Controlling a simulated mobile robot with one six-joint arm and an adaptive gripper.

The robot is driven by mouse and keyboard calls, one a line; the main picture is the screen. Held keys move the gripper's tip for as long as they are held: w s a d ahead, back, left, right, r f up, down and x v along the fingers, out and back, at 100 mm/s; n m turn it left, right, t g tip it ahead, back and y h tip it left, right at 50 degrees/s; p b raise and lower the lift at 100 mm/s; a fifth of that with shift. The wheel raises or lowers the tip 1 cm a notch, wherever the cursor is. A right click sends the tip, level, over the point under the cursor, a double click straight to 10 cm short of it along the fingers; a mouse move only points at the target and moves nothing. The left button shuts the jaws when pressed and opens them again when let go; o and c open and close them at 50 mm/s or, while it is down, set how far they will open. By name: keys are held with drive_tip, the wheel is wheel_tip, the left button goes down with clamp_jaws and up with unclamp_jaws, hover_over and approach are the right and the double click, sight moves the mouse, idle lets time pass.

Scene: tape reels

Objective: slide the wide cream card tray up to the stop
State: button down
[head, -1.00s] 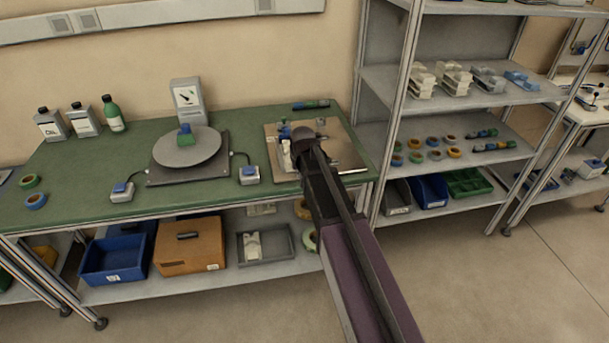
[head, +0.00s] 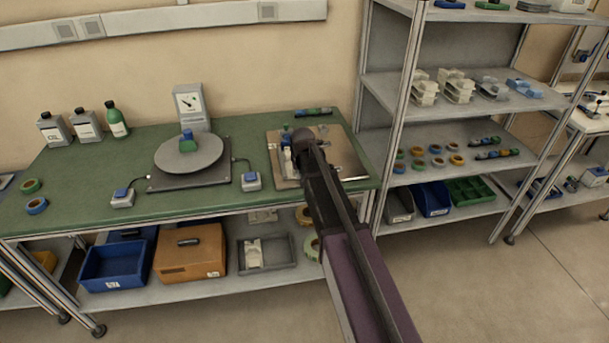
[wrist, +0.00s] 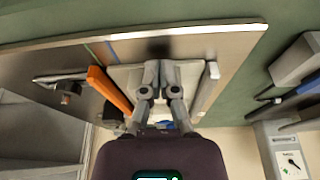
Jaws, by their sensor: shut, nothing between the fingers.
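The wide cream card tray (wrist: 125,77) lies on a metal plate (wrist: 220,50) in the wrist view, partly covered by my gripper. A pale raised strip (wrist: 207,88) runs along its right side. A pale part, likely the same tray (head: 287,161), shows left of my arm in the head view. My gripper (wrist: 159,72) is shut and empty over the tray; I cannot tell whether it touches. An orange bar (wrist: 109,89) lies left of the tray, with a thin blue line on the plate beyond. I cannot tell which part is the stop.
The plate sits at the right end of the green bench (head: 90,180). A turntable (head: 188,155) on a dark base stands to its left, with a blue-topped switch box (head: 251,181) between. A shelf rack (head: 398,120) stands close on the right. A marker-like tool (head: 313,112) lies behind.

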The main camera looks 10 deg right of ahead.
drive_tip(key=shift+w+d, duration=0.1)
drive_tip(key=shift+w, duration=2.3)
drive_tip(key=shift+s, duration=2.1)
drive_tip(key=shift+s+r+p, duration=0.2)
drive_tip(key=shift+r+p, duration=0.3)
drive_tip(key=shift+r, duration=0.1)
drive_tip(key=shift+r+p, duration=0.55)
drive_tip(key=shift+p, duration=0.2)
drive_tip(key=p+v, duration=0.7)
drive_tip(key=shift+s+r, duration=0.2)
drive_tip(key=shift+r, duration=0.1)
